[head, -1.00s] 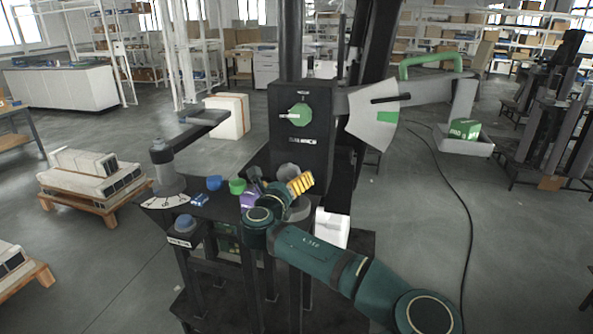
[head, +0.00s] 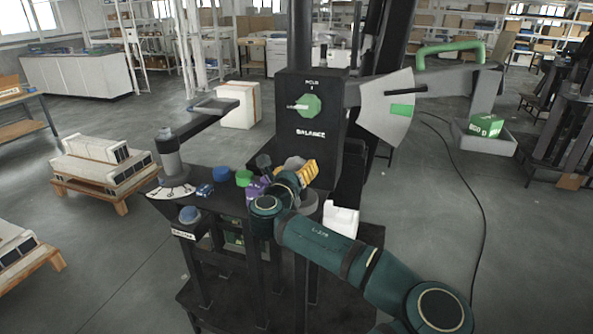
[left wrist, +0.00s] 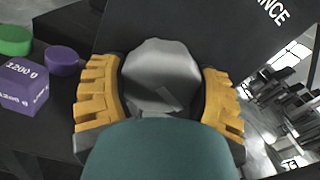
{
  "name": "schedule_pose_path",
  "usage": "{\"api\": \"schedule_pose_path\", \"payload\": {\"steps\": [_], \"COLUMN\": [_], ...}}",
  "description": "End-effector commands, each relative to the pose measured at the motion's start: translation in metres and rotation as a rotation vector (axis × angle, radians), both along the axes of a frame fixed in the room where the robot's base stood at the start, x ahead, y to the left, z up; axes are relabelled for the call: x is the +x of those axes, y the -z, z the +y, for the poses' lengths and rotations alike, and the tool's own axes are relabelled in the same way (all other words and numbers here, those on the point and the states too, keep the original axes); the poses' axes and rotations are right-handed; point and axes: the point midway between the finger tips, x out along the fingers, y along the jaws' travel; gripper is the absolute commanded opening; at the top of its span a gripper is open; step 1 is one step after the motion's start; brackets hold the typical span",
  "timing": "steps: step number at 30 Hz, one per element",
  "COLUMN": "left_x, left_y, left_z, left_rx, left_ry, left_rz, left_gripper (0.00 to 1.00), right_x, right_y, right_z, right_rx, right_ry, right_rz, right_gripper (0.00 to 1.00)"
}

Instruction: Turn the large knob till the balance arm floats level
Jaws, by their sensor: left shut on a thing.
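The large knob is grey and lobed. In the left wrist view the large knob (left wrist: 160,75) sits between the two yellow finger pads of my left gripper (left wrist: 160,100), which is shut on it. In the head view my left gripper (head: 300,171) is at the foot of the black balance housing (head: 309,150), and the knob is mostly hidden there. The balance arm (head: 440,84) reaches right from the housing and slopes up to the right. Its black pointer (head: 405,90) lies above the green band (head: 402,110) on the grey sector scale. My right gripper is not in view.
A green dial (head: 309,105) is on the housing front. A tray (head: 495,140) with a green weight (head: 486,125) hangs at the arm's right end. Purple, green and blue pieces lie left of my gripper, including a purple block (left wrist: 23,85). A crank column (head: 168,150) stands further left.

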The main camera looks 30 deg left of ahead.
Motion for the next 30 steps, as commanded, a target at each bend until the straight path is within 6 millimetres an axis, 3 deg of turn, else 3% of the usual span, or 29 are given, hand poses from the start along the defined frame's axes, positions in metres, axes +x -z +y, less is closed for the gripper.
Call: {"api": "schedule_pose_path", "payload": {"steps": [14, 30], "left_x": [0.0, 0.0], "left_y": [-0.003, -0.005], "left_z": [0.0, -0.001], "left_rx": [-0.128, -0.603], "left_ry": [0.001, 0.001], "left_rz": [-0.032, -0.147], "left_gripper": [0.31, 0.31], "right_x": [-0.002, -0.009], "right_y": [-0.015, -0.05], "right_z": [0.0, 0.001], "right_rx": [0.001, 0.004], "right_ry": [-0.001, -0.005], "right_rz": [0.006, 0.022], "right_gripper": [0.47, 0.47]}}
